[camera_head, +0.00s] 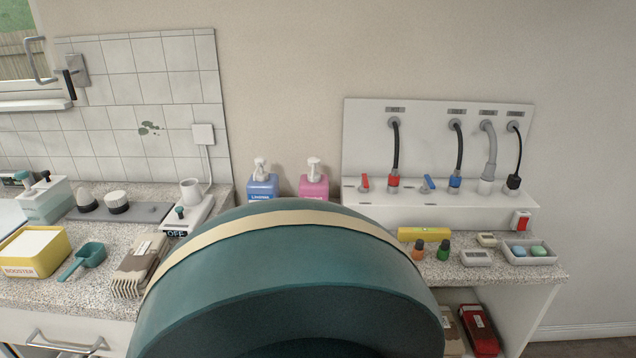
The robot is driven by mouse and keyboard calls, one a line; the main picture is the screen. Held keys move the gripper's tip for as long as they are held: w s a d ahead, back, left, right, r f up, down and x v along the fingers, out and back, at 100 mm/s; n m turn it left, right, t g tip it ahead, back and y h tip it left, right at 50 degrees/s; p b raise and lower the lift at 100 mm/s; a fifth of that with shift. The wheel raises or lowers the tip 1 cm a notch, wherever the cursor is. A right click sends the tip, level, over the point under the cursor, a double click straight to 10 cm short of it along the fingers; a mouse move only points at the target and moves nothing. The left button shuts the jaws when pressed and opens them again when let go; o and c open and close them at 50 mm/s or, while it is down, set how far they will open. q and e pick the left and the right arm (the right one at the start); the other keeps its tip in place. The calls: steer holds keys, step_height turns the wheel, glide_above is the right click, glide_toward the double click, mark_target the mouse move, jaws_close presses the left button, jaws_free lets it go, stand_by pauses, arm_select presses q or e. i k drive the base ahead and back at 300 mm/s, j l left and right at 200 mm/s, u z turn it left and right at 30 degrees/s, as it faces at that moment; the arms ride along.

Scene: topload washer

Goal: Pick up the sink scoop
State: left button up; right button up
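A teal scoop (86,257) lies on the speckled counter at the left. Its round cup is at the upper right and its short handle points down and left. It sits between a yellow booster box (36,262) and a folded brown-and-grey cloth or brush-like item (138,262), apart from both. Neither of my grippers shows in the head view, so nothing is seen touching the scoop.
A large teal rounded body with a cream band (280,224) fills the lower middle and hides what is behind it. Blue (262,187) and pink (314,187) pump bottles stand behind it. A hose panel (435,150) and small items occupy the right counter.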

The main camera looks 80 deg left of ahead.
mark_target(93, 253)
steer(key=u, duration=4)
steer(key=z, duration=0.5)
steer(key=j+z, duration=0.2)
steer(key=z, duration=0.25)
steer(key=i+j+z, duration=0.1)
steer(key=z, duration=0.4)
steer(key=j+z, duration=0.4)
steer(key=k+j+z, duration=0.15)
steer(key=j+z, duration=0.25)
steer(key=j, duration=0.15)
steer(key=k+j+z, duration=0.1)
steer(key=j, duration=0.25)
steer(key=k+j+z, duration=0.1)
steer(key=j, duration=0.25)
steer(key=k+j+z, duration=0.1)
steer(key=j, duration=0.25)
